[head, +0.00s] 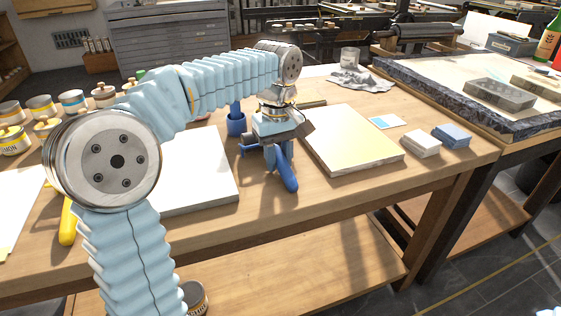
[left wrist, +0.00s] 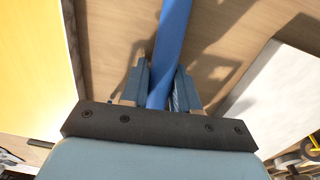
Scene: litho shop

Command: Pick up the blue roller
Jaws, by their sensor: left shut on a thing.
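The blue roller (head: 288,174) shows its blue handle below my left gripper (head: 272,150), over the table between a white slab and a cream slab. In the left wrist view the blue handle (left wrist: 172,35) runs between the two fingers of my left gripper (left wrist: 160,88), which is shut on it. The rest of the roller is largely hidden by the gripper and wrist. I cannot tell whether the handle still touches the wood. My right gripper is not in view.
The wooden table (head: 270,225) has a white slab (head: 195,175) left of the gripper and a cream slab (head: 352,138) right. White (head: 422,144) and blue (head: 452,136) blocks lie further right. Paint cans (head: 73,101) stand at left. A yellow handle (head: 67,224) lies behind my arm.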

